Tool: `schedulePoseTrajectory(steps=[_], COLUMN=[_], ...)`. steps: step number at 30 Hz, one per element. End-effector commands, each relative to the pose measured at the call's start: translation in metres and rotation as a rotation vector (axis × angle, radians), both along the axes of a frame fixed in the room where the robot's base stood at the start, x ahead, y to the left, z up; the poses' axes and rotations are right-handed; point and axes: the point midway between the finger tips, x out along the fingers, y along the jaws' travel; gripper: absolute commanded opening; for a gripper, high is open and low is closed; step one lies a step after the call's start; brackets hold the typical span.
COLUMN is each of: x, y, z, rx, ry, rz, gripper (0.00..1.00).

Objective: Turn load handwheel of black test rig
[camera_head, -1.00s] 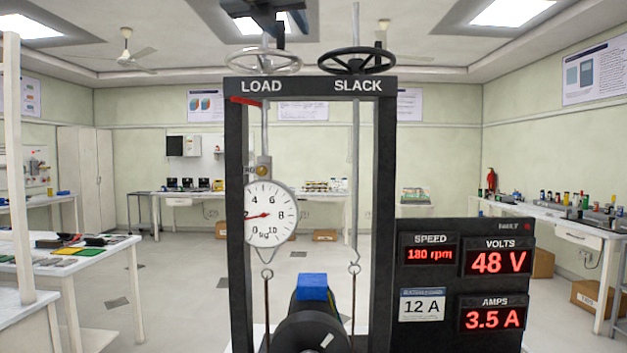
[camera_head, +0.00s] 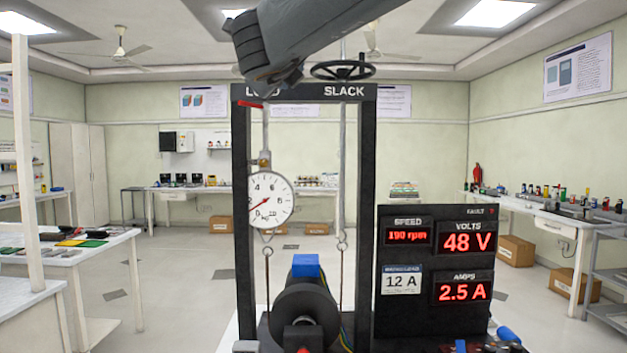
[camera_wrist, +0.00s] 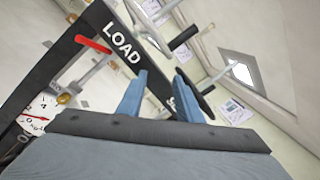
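The black test rig (camera_head: 383,150) stands ahead with LOAD and SLACK on its top beam. My arm covers the load handwheel in the head view. In the wrist view a pale rim with a dark knob (camera_wrist: 184,38), apparently the load handwheel, lies beyond my fingertips. My gripper (camera_wrist: 160,76) has its two blue fingers apart, with nothing visible between them. I cannot tell whether it touches the wheel. The black slack handwheel (camera_head: 343,70) is right of my arm. The dial (camera_head: 270,199) pointer is low, near 1 to 2.
The panel (camera_head: 435,265) reads 190 rpm, 48 V and 2.5 A, beside a 12 A label (camera_head: 401,280). A dark drum (camera_head: 304,310) with a blue block sits low in the frame.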

Motion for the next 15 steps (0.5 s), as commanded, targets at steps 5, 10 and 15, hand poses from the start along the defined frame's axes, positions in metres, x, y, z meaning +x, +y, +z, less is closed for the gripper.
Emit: schedulePoseTrajectory(steps=[5,10,15], x=[0.013,0.022,0.029], y=[-0.003,-0.008,-0.014], z=[-0.032,-0.060,-0.090], rx=[-0.171,-0.315,-0.446], ry=[0.017,0.037,0.061], rz=[0.027,0.053,0.081], gripper=[0.33,0.33,0.33])
